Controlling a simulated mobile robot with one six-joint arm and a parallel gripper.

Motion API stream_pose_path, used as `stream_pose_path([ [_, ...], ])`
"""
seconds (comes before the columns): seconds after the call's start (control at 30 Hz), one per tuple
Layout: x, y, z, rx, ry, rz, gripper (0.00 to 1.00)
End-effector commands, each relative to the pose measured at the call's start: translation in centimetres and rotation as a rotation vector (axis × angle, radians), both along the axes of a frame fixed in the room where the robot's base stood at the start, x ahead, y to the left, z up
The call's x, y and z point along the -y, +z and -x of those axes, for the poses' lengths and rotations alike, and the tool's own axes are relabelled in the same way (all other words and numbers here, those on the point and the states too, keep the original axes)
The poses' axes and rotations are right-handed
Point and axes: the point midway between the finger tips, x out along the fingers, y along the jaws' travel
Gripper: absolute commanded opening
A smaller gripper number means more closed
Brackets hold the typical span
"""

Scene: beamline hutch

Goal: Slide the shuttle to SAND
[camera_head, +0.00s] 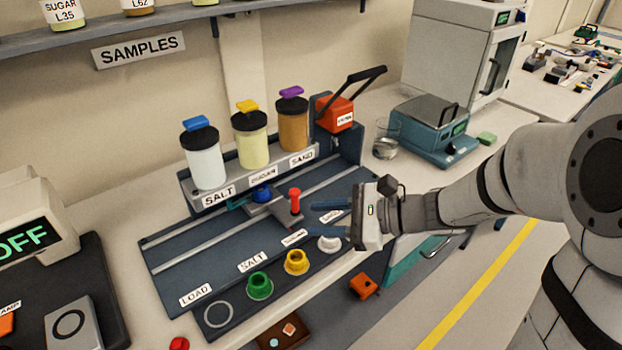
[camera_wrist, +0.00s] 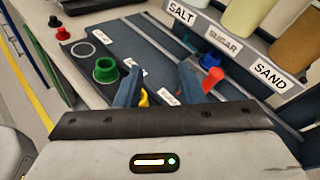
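The shuttle (camera_head: 268,210) is a grey slide on the rail board, with an upright red handle (camera_head: 295,200) and a blue cup (camera_head: 262,193). It stands roughly in line with the SUGAR label, to the left of SAND (camera_head: 301,158). In the wrist view, the red handle (camera_wrist: 212,76) and blue cup (camera_wrist: 211,60) show by the right fingertip. My gripper (camera_head: 315,218) is open, its two blue fingers pointing left, just right of the handle in the head view. It also shows in the wrist view (camera_wrist: 172,82). I cannot tell whether a finger touches the handle.
White, yellow and brown jars (camera_head: 251,142) stand behind the rails. An orange lever unit (camera_head: 334,112) is at the board's right end. Green (camera_head: 259,286), yellow (camera_head: 296,262) and white cups sit along the front. A glass beaker (camera_head: 385,146) and teal device stand further right.

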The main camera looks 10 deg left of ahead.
Motion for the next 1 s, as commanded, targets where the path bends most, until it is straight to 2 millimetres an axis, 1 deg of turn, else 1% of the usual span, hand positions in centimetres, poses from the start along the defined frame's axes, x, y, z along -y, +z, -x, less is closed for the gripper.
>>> stream_pose_path([
  [0.03, -0.6, -2.3, -1.6, -0.069, -0.061, -0.07, 0.35],
  [0.1, -1.0, -3.3, -3.7, -0.145, -0.145, -0.16, 0.35],
  [0.2, -1.1, -4.4, -6.1, -0.224, -0.238, -0.256, 0.35],
  [0.3, -1.1, -5.0, -7.6, -0.268, -0.298, -0.314, 0.35],
  [0.37, -1.1, -5.2, -8.1, -0.281, -0.316, -0.334, 0.35],
  [0.47, -1.7, -5.1, -8.6, -0.289, -0.327, -0.346, 0.35],
  [0.8, -6.7, -5.0, -10.2, -0.287, -0.326, -0.345, 0.35],
  [0.9, -7.7, -5.1, -10.5, -0.287, -0.327, -0.345, 0.35],
  [1.0, -8.2, -5.0, -10.8, -0.287, -0.329, -0.346, 0.35],
])
